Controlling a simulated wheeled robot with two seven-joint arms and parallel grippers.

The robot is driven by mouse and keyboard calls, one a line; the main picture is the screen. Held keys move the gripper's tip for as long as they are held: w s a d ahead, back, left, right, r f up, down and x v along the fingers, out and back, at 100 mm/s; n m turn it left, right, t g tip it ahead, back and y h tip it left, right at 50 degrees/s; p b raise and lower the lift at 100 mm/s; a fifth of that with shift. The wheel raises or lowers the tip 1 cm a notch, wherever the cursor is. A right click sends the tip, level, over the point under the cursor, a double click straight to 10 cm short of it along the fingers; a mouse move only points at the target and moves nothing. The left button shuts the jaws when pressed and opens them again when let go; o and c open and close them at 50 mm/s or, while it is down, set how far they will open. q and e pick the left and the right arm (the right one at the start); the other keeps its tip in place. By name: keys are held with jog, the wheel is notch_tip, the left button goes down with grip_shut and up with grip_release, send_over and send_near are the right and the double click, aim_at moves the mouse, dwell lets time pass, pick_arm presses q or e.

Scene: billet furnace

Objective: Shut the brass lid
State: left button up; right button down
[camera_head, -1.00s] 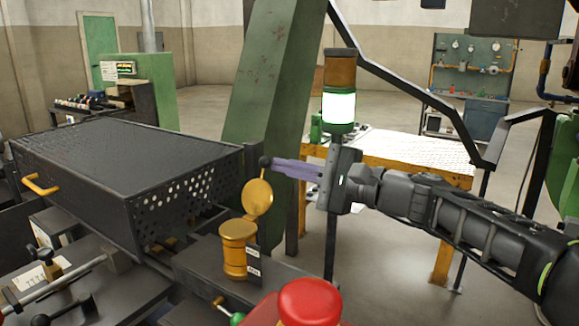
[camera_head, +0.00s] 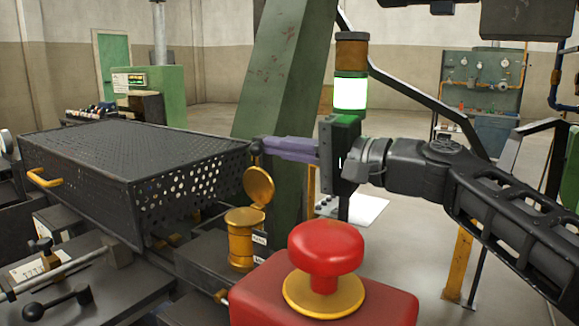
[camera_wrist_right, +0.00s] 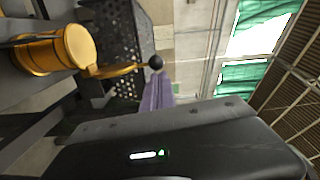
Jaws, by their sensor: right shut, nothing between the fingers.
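The brass lid (camera_head: 259,186) is a round golden disc. It stands open, upright and hinged at the rim of a brass cup (camera_head: 241,242). A black ball knob (camera_head: 255,148) sits at the lid's top. My right gripper (camera_head: 266,146) is shut and empty, its purple fingers reaching in from the right with their tips at the knob. In the right wrist view the lid (camera_wrist_right: 116,71) shows nearly edge-on beside the cup (camera_wrist_right: 62,50). There the knob (camera_wrist_right: 156,62) is just beyond the fingertips (camera_wrist_right: 158,80); I cannot tell whether they touch. My left gripper is not in view.
A black perforated box (camera_head: 125,165) with a yellow handle stands left of the cup. A red mushroom button (camera_head: 325,247) on a red box is in the near foreground. A green column (camera_head: 285,95) rises behind the lid, and a signal lamp (camera_head: 350,92) stands behind my gripper.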

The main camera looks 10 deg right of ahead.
jog(key=s+a+n+b, duration=0.1)
jog(key=n+b, duration=0.1)
jog(key=s+a+n+b, duration=0.2)
jog(key=b, duration=0.1)
jog(key=s+a+f+n+b, duration=0.1)
jog(key=s+a+n+b, duration=0.1)
jog(key=n, duration=0.1)
jog(key=shift+f+h, duration=0.1)
jog(key=shift+h, duration=0.2)
jog(key=shift+s+a+f+n+b, duration=0.65)
jog(key=shift+f+n+b, duration=0.4)
jog(key=shift+n+b, duration=0.7)
jog(key=shift+s+a+f+n+b, duration=0.7)
jog(key=shift+f+n+b, duration=0.4)
jog(key=shift+n+b, duration=0.6)
jog(key=shift+s+a+f+n+b, duration=0.65)
jog(key=shift+f+n+b, duration=0.4)
jog(key=shift+n+b, duration=0.7)
jog(key=shift+m, duration=0.3)
jog(key=shift+r, duration=0.1)
notch_tip(320, 180, up, 5)
jog(key=p, duration=0.4)
jog(key=b+v, duration=0.1)
jog(key=v, duration=0.9)
jog(key=shift+s+f, duration=0.45)
jog(key=shift+f, duration=0.1)
jog(key=shift+d, duration=0.15)
